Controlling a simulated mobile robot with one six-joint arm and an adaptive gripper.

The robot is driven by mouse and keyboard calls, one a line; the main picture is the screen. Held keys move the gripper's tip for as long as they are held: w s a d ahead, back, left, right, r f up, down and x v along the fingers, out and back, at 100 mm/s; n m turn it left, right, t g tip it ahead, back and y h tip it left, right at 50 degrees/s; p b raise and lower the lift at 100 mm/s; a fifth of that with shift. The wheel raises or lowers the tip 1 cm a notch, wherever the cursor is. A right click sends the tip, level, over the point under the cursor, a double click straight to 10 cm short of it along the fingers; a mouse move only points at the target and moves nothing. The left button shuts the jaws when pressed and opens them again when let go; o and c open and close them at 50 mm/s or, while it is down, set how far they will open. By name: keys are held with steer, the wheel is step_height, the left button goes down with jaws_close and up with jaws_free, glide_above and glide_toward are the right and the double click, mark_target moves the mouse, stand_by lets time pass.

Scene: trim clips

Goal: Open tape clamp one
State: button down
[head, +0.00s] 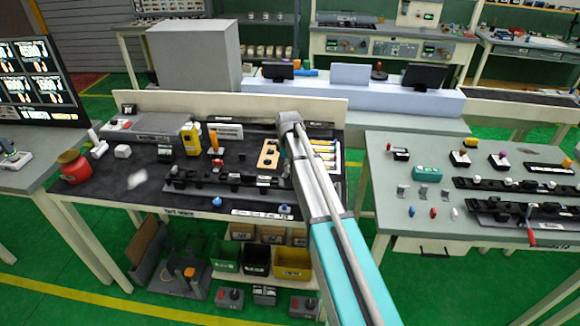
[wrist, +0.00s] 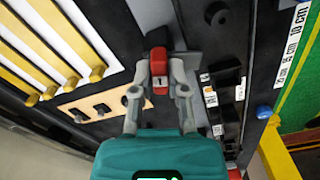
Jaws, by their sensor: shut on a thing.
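In the wrist view, the red clamp piece (wrist: 158,68), with a white label that looks like a "1", sits between my fingertips. My gripper (wrist: 159,78) is shut on it, one grey finger on each side. A grey plate (wrist: 184,62) lies right beside the red piece, over the dark bench top. The lower part of the clamp is hidden by the fingers. In the head view, my arm reaches over the dark bench (head: 130,180), and both gripper and clamp are hidden behind it.
Beside the clamp are a wooden block with dark squares (wrist: 124,99) and several yellow-and-white strips (wrist: 55,48). On the other side runs a black rail with raised blocks (wrist: 226,85). A yellow bottle (head: 190,140) and an orange-handled tool (head: 214,142) stand farther left on the bench.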

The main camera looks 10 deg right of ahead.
steer(key=m, duration=0.5)
steer(key=shift+a+m, duration=0.1)
steer(key=shift+m, duration=0.2)
steer(key=m, duration=0.5)
steer(key=shift+m, duration=0.3)
steer(key=c, duration=0.6)
jaws_free()
steer(key=shift+c, duration=0.2)
steer(key=s, duration=2.9)
steer(key=shift+d, duration=0.25)
